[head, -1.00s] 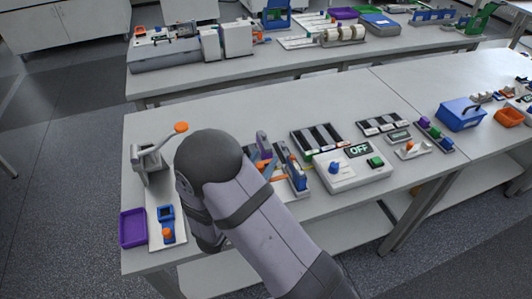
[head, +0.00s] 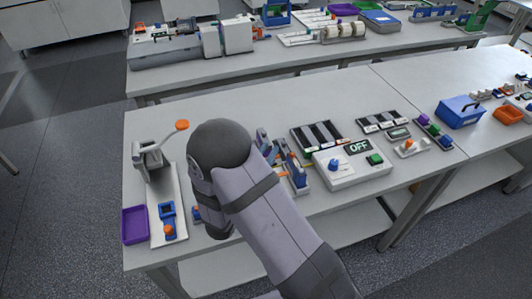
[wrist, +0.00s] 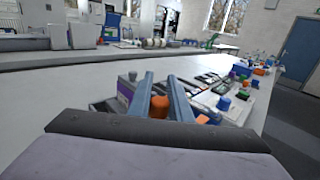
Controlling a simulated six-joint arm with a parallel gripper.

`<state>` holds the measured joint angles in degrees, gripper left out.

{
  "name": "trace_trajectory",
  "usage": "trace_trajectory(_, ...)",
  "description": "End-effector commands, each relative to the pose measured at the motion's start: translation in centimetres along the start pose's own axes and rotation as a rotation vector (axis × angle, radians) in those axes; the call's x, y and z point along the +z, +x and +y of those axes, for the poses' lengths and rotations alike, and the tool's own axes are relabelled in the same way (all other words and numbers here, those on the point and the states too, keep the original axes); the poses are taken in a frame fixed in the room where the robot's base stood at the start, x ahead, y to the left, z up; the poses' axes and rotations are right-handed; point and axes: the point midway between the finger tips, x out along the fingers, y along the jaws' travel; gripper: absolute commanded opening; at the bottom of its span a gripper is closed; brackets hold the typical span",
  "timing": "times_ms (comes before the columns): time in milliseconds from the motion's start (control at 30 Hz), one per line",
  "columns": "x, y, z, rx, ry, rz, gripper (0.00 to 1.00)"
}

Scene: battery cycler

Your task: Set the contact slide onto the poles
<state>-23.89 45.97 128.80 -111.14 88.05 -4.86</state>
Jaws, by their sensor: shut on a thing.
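In the wrist view the two blue-grey fingers of my gripper (wrist: 161,82) stand on either side of an orange knob (wrist: 159,107) and are shut on it. The knob looks like the top of the contact slide; its lower part is hidden behind my wrist. In the head view my forearm hides the gripper and what it holds. A fixture with blue uprights and orange parts (head: 298,180) stands just right of my arm. I cannot make out the poles clearly in either view.
A lever press with an orange knob (head: 181,125) and a purple tray (head: 134,223) are at the left. The white box reading OFF (head: 352,172) and a black slotted rack (head: 317,136) are right of the fixture. Bare table lies behind my arm.

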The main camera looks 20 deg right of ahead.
Motion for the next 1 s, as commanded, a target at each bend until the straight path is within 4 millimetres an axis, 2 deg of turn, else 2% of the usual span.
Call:
trace_trajectory(300,0.0,3.3,-3.4,-0.007,0.000,-0.002,0.00)
trace_trajectory(667,0.1,3.6,-3.8,-0.007,0.000,-0.003,0.00)
trace_trajectory(700,0.1,3.7,-3.8,-0.008,0.000,-0.003,0.25)
trace_trajectory(767,0.1,3.6,-3.8,-0.008,0.000,-0.003,0.37)
trace_trajectory(1000,0.1,3.6,-3.7,-0.004,0.000,-0.002,0.37)
